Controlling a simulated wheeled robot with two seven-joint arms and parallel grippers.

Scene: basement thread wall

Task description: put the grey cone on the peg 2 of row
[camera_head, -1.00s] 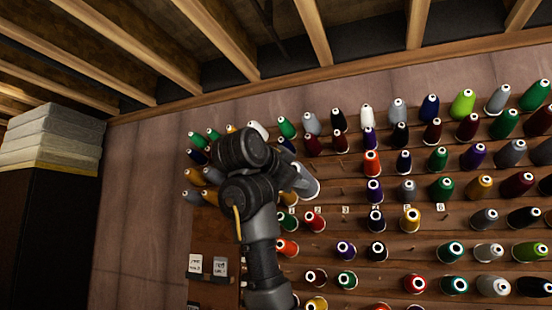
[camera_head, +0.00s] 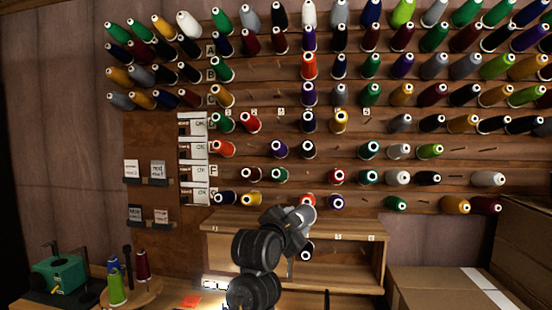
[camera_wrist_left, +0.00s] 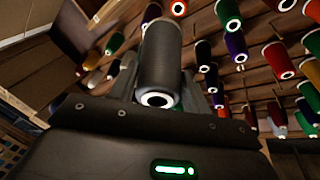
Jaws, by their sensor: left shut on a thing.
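A grey cone (camera_wrist_left: 162,60) is held between the fingers of my left gripper (camera_wrist_left: 160,88), its white-rimmed base opening facing the wrist camera. The gripper and arm cover part of that unit and the lowest wall row. Row letters run down the left of the pegs, and small number tags sit along some rows. My right gripper is not in view.
Many coloured cones fill the wall pegs (camera_head: 310,66). A dark cone (camera_head: 306,250) sits on the low wooden unit (camera_head: 360,256), close to my gripper. Cardboard boxes (camera_head: 440,285) stand at right. A green machine (camera_head: 64,276) and a round stand with cones (camera_head: 134,293) are at lower left.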

